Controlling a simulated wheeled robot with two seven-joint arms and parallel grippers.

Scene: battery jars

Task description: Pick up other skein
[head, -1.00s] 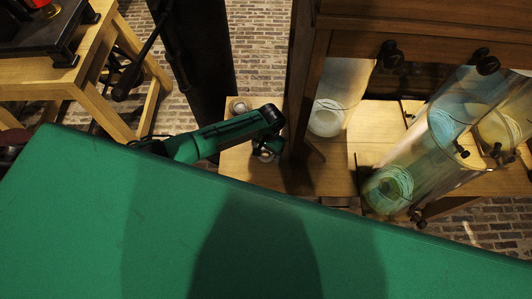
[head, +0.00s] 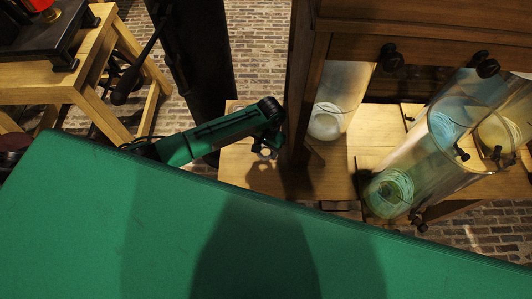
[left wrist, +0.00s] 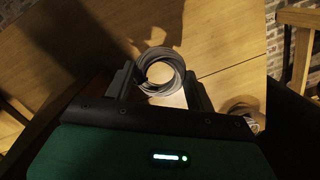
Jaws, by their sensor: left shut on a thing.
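A grey coiled skein (left wrist: 160,72) sits between the two dark fingers of my left gripper (left wrist: 160,92) in the left wrist view. The gripper is shut on it, above a pale wooden board. In the head view my left gripper (head: 265,148) is beside the dark wooden post, over the light board, and the skein there is small and hard to make out. Another coil (left wrist: 243,108) shows at the lower right in the left wrist view, partly cut off by my gripper body. My right gripper is not in view.
A dark wooden cabinet frame (head: 300,90) stands just right of the gripper. A wooden stand (head: 90,90) is at the left, with brick floor between.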

